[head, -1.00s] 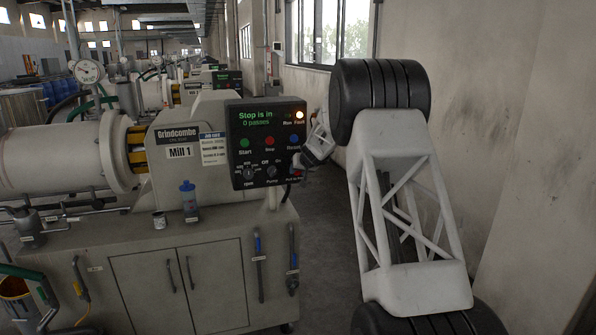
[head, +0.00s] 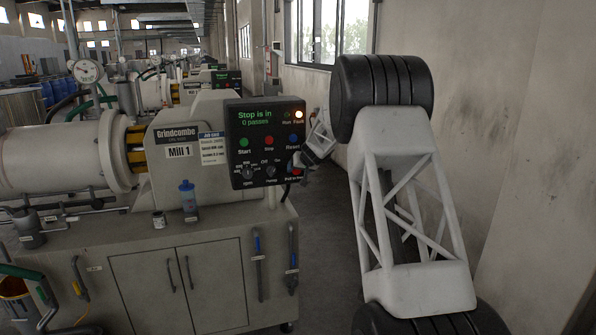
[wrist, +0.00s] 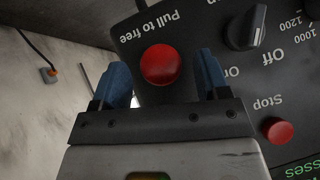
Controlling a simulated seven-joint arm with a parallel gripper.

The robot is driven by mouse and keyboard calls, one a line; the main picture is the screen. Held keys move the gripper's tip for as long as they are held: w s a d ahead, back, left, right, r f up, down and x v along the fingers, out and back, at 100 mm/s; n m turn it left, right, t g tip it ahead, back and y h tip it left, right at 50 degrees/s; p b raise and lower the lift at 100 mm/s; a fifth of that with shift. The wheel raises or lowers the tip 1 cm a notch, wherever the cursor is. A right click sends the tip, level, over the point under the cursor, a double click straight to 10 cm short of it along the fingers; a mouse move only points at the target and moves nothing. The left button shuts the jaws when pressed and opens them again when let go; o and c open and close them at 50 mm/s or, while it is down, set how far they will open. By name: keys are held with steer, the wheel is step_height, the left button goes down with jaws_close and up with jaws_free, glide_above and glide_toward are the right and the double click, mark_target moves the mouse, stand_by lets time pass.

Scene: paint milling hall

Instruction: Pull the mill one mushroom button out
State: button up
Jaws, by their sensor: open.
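The red mushroom button (wrist: 161,65) is on the black control panel of mill one (head: 263,150), beside the words "Pull to free". In the head view the button (head: 296,172) is small at the panel's lower right corner, partly hidden by my gripper. My gripper (wrist: 161,82) is open, with one blue fingertip on each side of the button in the wrist view. Gaps show between the fingers and the button, so they are not closed on it. How deep the fingertips reach is hard to tell.
A red Stop button (wrist: 278,130), a Pump knob (wrist: 245,27) and other controls share the panel. A blue bottle (head: 188,197) and small can (head: 159,219) stand on the mill's cabinet top. A wall with windows is at right; the aisle floor between is clear.

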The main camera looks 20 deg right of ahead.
steer(key=v, duration=0.7)
stand_by(0.6)
steer(key=s+a+r+g, duration=0.1)
steer(key=s+a+r, duration=0.3)
steer(key=s, duration=0.7)
steer(key=s+a+r+n+g, duration=0.1)
steer(key=s+a+r, duration=0.2)
steer(key=s+a, duration=0.55)
steer(key=s+a+r+g, duration=0.1)
steer(key=s+a+r, duration=0.2)
steer(key=s, duration=1.1)
steer(key=s+a+f+g+h, duration=0.1)
steer(key=s+f, duration=0.1)
steer(key=s, duration=1.1)
steer(key=s+a+f+g, duration=0.1)
steer(key=s+f, duration=0.2)
steer(key=s, duration=1)
steer(key=s+a+f+g+h, duration=0.1)
steer(key=s+f, duration=0.2)
steer(key=s, duration=1)
steer(key=shift+a+f+h, duration=0.15)
steer(key=shift+f+h, duration=0.05)
steer(key=shift+h, duration=0.1)
steer(key=shift+s, duration=0.1)
steer(key=shift+c, duration=0.3)
